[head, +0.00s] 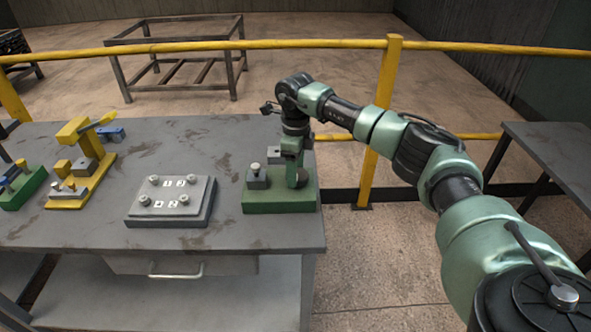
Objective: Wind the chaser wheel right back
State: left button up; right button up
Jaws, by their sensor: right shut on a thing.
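A fixture with a green base (280,204) stands at the right end of the grey workbench. A grey block with a knob (256,178) is on the left of its base, and a rounded upright part stands on the right. My right gripper (292,146) points down over this fixture and is shut on a part at its top. The gripper and wrist cover that part, so I cannot make out a wheel or how far it is turned. My left gripper is not in view.
A grey plate with several studs (170,200) lies mid-bench. A yellow fixture (80,165) and another green fixture (22,188) stand further left. A yellow rail (250,45) runs behind the bench. The bench (90,236) is clear in front.

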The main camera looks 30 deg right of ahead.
jog(key=shift+w+r, duration=0.1)
jog(key=shift+r, duration=0.05)
jog(key=o, duration=1.4)
jog(key=shift+c, duration=0.2)
jog(key=shift+r+b, duration=0.75)
jog(key=shift+r, duration=3.1)
